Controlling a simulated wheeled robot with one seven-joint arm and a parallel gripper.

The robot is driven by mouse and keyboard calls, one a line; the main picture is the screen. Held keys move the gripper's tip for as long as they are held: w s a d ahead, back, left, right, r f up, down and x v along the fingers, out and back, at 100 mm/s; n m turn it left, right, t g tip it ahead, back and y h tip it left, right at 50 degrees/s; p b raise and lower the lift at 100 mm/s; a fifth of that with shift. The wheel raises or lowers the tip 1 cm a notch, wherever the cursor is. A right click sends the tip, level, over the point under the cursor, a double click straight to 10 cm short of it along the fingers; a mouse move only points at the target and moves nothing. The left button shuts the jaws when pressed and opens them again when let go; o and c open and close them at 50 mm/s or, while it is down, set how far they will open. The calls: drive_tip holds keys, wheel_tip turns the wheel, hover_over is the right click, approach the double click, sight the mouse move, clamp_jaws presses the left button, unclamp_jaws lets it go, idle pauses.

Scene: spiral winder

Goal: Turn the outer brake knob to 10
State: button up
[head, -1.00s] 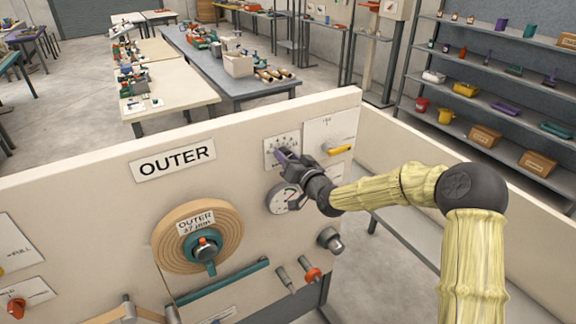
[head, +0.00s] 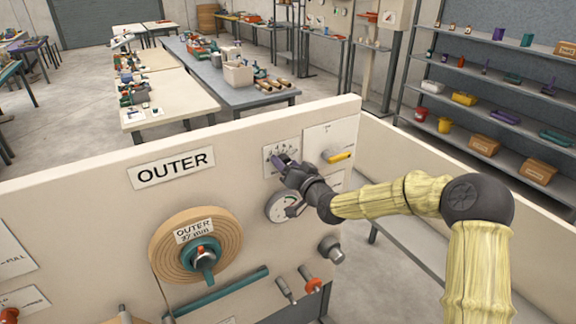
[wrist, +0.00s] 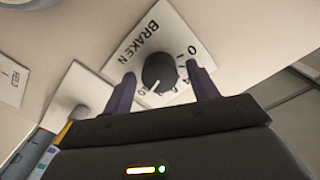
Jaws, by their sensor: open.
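The outer brake knob (wrist: 158,72) is a dark round knob on a white plate (wrist: 140,45) marked BRAKE N, with a 0 legible on its scale. A short white mark shows on the knob's lower edge in the wrist view; the number it points at is too small to read. My gripper (wrist: 163,90) is open, with one purple finger on each side of the knob; I cannot tell whether either touches it. In the head view my gripper (head: 283,163) is at the brake plate (head: 270,150) and hides the knob.
A round gauge (head: 278,208) sits just below the brake plate, and a plate with a yellow lever (head: 340,157) sits to its right. The OUTER sign (head: 172,167) and a tan roll (head: 165,245) are to the left. Grey and red-tipped handles (head: 310,280) stick out lower down.

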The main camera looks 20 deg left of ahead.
drive_tip(key=shift+s+d, duration=0.1)
drive_tip(key=b+v, duration=0.5)
drive_tip(key=v, duration=1.2)
drive_tip(key=shift+b, duration=0.4)
drive_tip(key=shift+d, duration=0.1)
drive_tip(key=s+d+f+g+h, duration=0.4)
drive_tip(key=d+f+h, duration=0.6)
drive_tip(key=d+f, duration=0.35)
drive_tip(key=s+d+m+g+h, duration=0.3)
drive_tip(key=s+d+g, duration=0.2)
drive_tip(key=s+d, duration=0.7)
drive_tip(key=shift+s+d+f+m+h, duration=0.35)
drive_tip(key=shift+s+f+m, duration=0.1)
drive_tip(key=shift+s, duration=0.75)
